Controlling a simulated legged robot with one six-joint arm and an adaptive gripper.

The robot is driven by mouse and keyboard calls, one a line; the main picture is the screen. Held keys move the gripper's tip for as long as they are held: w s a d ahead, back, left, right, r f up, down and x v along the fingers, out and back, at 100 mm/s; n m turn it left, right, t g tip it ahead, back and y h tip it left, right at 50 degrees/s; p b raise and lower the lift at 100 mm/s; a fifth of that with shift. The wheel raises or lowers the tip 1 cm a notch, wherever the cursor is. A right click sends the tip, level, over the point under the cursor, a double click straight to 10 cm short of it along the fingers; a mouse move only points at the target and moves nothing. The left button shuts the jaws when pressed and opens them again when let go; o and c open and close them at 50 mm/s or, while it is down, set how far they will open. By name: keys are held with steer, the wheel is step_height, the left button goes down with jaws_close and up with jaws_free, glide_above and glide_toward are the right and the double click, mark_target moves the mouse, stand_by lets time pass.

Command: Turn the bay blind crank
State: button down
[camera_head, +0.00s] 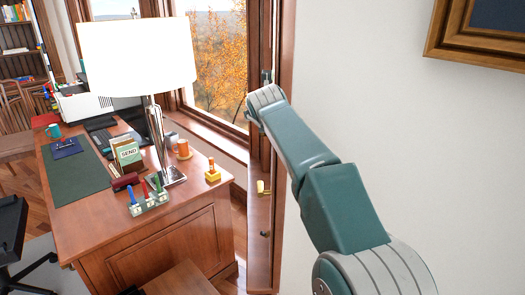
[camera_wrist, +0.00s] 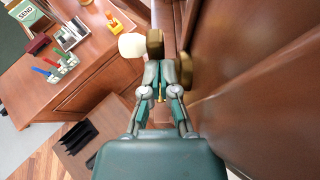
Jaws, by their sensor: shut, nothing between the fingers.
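The bay blind crank shows in the wrist view as a pale cream knob (camera_wrist: 131,45) beside dark brass round parts (camera_wrist: 155,42), close to the wood panel. In the head view what looks like the same crank (camera_head: 262,187) is a small brass and cream piece low on the window-side wood. My gripper (camera_wrist: 161,70) is shut and empty, its fingertips just below the brass parts in the wrist picture. I cannot tell whether they touch. A small brass-coloured bit shows between the fingers lower down. In the head view my gripper is not clearly visible beyond the wrist.
The wood panel (camera_wrist: 265,60) is close on the wrist view's right. A picture frame (camera_head: 475,45) hangs upper right.

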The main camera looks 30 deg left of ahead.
steer(key=shift+s+d+r, duration=0.1)
steer(key=shift+d+r, duration=0.1)
stand_by(0.3)
steer(key=shift+a, duration=0.1)
steer(key=shift+s+a, duration=0.1)
steer(key=shift+a, duration=0.15)
